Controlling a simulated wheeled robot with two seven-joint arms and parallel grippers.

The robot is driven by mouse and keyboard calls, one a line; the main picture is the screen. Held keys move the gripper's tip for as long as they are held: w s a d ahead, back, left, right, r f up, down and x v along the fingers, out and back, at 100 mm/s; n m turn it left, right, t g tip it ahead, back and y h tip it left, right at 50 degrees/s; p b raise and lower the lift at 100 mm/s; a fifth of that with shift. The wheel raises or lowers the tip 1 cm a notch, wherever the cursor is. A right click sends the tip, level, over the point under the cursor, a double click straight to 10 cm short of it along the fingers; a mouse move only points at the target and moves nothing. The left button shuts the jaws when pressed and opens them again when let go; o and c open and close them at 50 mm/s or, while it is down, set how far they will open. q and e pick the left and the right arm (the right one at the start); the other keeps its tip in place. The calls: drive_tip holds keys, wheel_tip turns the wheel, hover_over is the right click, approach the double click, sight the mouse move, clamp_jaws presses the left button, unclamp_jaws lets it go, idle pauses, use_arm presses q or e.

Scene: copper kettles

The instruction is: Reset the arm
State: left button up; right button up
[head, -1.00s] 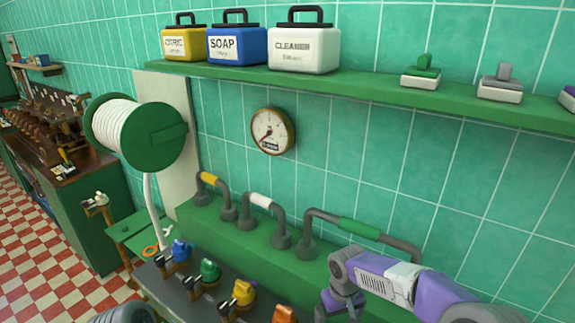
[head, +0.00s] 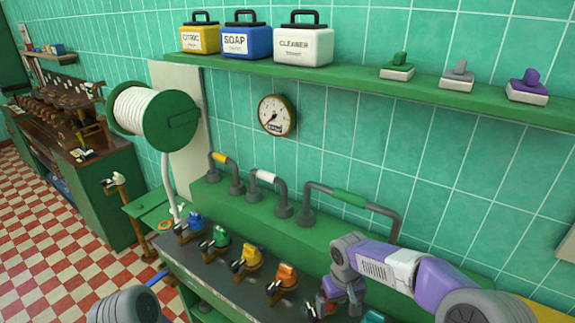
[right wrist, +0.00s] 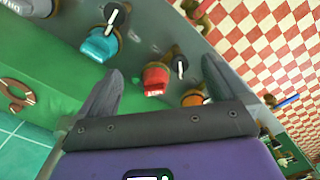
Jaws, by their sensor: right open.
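My right gripper (head: 338,292) is at the end of the purple and white arm, pointing down over the dark bench front with the coloured knobs. Its two fingers (right wrist: 158,92) are spread apart in the right wrist view, with nothing held. A red knob (right wrist: 155,79) shows between and beyond the fingers; I cannot tell if they touch it. A teal knob (right wrist: 98,45) lies left of it and an orange knob (right wrist: 193,98) right of it. My left gripper is not in view.
Blue (head: 188,224), green (head: 216,238), yellow (head: 246,258) and orange (head: 284,276) knobs line the bench. Pipe handles (head: 350,198) stand behind. A hose reel (head: 155,118) is at left. Jugs and brushes sit on the green shelf (head: 350,80). Checkered floor (head: 60,235) is open at left.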

drive_tip(key=s+a+f+y+b, duration=0.1)
drive_tip(key=s+a+f+b, duration=0.1)
drive_tip(key=f, duration=0.5)
drive_tip(key=s+a+f+y+b, duration=0.1)
drive_tip(key=s+f, duration=0.1)
drive_tip(key=f, duration=0.5)
use_arm(q)
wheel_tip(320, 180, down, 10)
drive_tip(key=b, duration=0.7)
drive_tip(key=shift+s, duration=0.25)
use_arm(e)
drive_tip(key=s+f+m+y, duration=0.2)
drive_tip(key=s+f+m, duration=0.3)
drive_tip(key=s+f, duration=1.2)
wheel_tip(320, 180, down, 5)
drive_tip(key=shift+s+a+r+m+t, duration=0.2)
drive_tip(key=shift+s+a+m+t, duration=0.1)
drive_tip(key=shift+s+a+m, duration=0.1)
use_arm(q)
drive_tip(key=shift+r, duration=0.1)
use_arm(e)
drive_tip(key=shift+w, duration=0.1)
